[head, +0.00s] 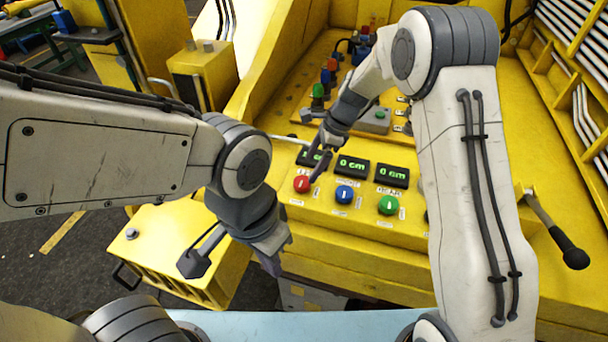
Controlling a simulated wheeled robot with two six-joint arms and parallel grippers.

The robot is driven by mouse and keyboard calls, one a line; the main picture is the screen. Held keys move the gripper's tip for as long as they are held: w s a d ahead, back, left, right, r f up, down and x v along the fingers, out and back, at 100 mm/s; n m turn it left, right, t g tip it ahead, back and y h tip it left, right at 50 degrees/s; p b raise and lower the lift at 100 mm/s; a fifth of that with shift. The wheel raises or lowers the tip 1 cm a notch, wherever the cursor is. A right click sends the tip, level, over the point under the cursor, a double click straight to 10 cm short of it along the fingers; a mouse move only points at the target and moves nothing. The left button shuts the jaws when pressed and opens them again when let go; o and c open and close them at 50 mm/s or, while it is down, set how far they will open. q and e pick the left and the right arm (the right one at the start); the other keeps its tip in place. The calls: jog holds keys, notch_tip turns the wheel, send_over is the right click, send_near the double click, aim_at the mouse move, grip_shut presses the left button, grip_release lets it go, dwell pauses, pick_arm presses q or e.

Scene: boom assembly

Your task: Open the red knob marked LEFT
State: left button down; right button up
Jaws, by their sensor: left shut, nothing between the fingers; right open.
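The red knob (302,184) is the leftmost of the round knobs on the front of the yellow panel, below a dark display partly hidden by my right gripper. The label by the knob is too small to read. My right gripper (318,165) is open, its fingers pointing down just above and right of the red knob. I cannot tell whether a finger touches it. My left gripper (272,266) is shut and empty, lower and left of the knob, in front of the panel's front face.
A blue knob (345,195) and a green knob (388,205) sit to the right, below displays (352,166) reading 0 cm. A black-handled lever (569,248) stands at the right. A row of coloured controls (318,91) lies farther back. A yellow box (186,246) is at lower left.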

aim_at(302, 180)
jog(key=p+x, duration=0.1)
jog(key=x, duration=0.5)
jog(key=shift+a+f, duration=0.1)
jog(key=shift+f, duration=0.05)
jog(key=c, duration=1.4)
jog(key=shift+o, duration=0.2)
jog(key=shift+n, duration=0.4)
jog(key=n, duration=0.2)
jog(key=n+g, duration=0.1)
jog(key=shift+w+n+g+h, duration=0.15)
jog(key=shift+n+g+h, duration=0.15)
jog(key=shift+n, duration=0.1)
jog(key=n+g+h+b, duration=0.1)
jog(key=n, duration=0.3)
jog(key=shift+n+b, duration=0.3)
jog(key=n, duration=0.2)
jog(key=n+g+h, duration=0.1)
jog(key=n, duration=0.1)
jog(key=shift+w+a+h+b, duration=0.15)
jog(key=shift+h+b, duration=0.15)
jog(key=shift+b, duration=0.1)
jog(key=n, duration=0.2)
jog(key=n+h, duration=0.1)
jog(key=n, duration=0.1)
jog(key=shift+a+n+h+b, duration=0.15)
jog(key=shift+n+h+b, duration=0.15)
jog(key=shift+n, duration=0.3)
